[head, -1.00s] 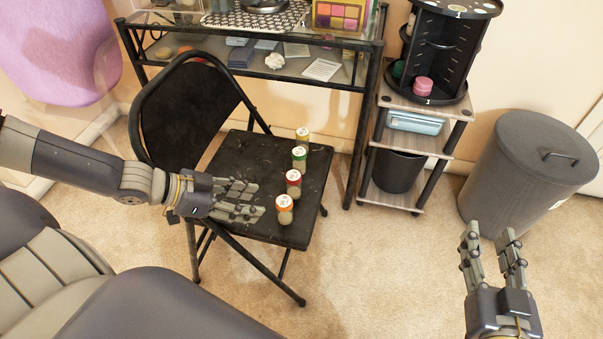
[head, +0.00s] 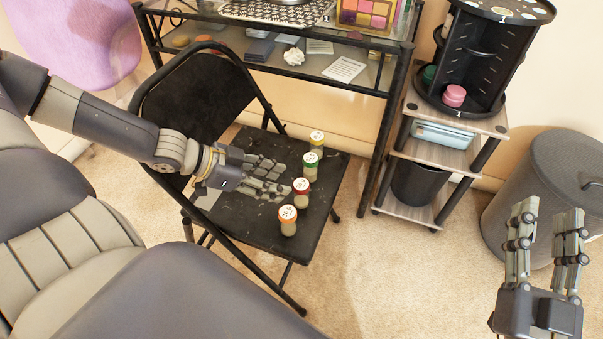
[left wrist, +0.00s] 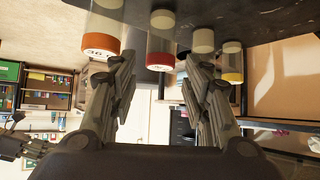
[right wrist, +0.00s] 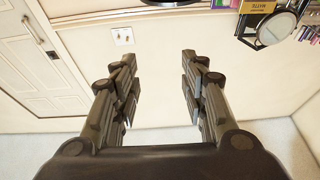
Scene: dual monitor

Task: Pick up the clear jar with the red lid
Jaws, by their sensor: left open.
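The clear jar with the red lid (head: 302,193) stands upright on the black chair seat, between a green-lidded jar (head: 310,167) and an orange-lidded jar (head: 288,224). My left gripper (head: 285,179) is open and low over the seat, its fingers pointing at the red-lidded jar from the left. In the left wrist view, where things appear upside down, the red-lidded jar (left wrist: 161,42) shows between the two fingers, beyond their tips. The fingers do not appear closed on it. My right gripper (head: 547,212) is open and empty, off to the right.
A yellow-lidded jar (head: 317,145) stands at the back of the row. The chair's black backrest (head: 205,92) rises behind my left arm. A desk (head: 385,110), a small shelf (head: 440,152) and a grey bin (head: 560,180) stand beyond. Carpet lies free at the front right.

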